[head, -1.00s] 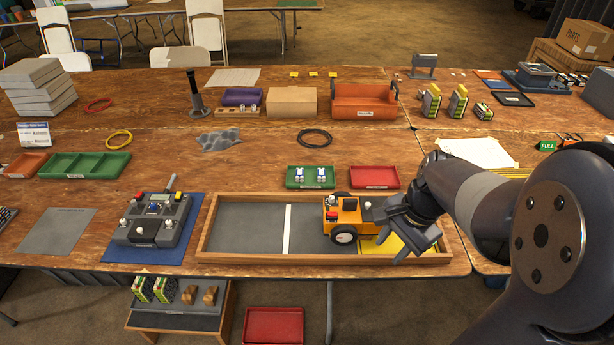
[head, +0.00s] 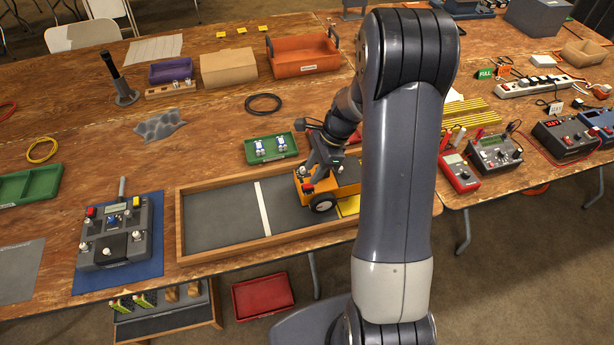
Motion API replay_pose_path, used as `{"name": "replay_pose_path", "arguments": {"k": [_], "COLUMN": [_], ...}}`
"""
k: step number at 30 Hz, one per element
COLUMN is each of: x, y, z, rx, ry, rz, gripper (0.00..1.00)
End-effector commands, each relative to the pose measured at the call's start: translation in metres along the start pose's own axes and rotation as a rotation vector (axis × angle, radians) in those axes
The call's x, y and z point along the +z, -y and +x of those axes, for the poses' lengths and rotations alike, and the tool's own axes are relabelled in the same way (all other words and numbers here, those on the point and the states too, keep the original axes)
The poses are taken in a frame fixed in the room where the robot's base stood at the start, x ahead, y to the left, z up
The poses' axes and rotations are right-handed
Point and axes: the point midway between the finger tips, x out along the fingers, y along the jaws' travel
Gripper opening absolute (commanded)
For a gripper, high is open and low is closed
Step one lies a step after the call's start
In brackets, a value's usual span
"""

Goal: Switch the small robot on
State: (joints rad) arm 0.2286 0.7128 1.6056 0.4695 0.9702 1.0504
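The small robot (head: 347,186) is orange-yellow with a dark wheel, and stands at the right part of a shallow wooden tray (head: 222,252). A red part shows on its left end. My gripper (head: 313,183) is pointed down over that left end, very close to its top. I cannot tell whether it touches the robot or whether its fingers are open or shut. My arm hides the right side of the small robot and the tray's right end. The switch cannot be made out clearly.
A grey controller box (head: 115,235) sits on a blue mat (head: 90,283) left of the tray. Meters (head: 460,172) and a power strip (head: 530,85) are at right. A red bin (head: 263,297) is below the table edge.

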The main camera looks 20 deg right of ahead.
Motion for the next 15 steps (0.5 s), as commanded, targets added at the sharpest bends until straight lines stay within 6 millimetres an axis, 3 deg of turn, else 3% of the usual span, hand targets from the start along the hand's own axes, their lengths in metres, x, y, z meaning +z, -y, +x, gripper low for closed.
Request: {"name": "replay_pose_path", "arguments": {"k": [6, 15], "x": [0.001, 0.0], "y": [-0.001, 0.0], "z": [0.032, 0.042], "rx": [0.003, -0.001], "ry": [0.0, -0.001], "rz": [-0.001, 0.0], "gripper": [0.36, 0.36]}}
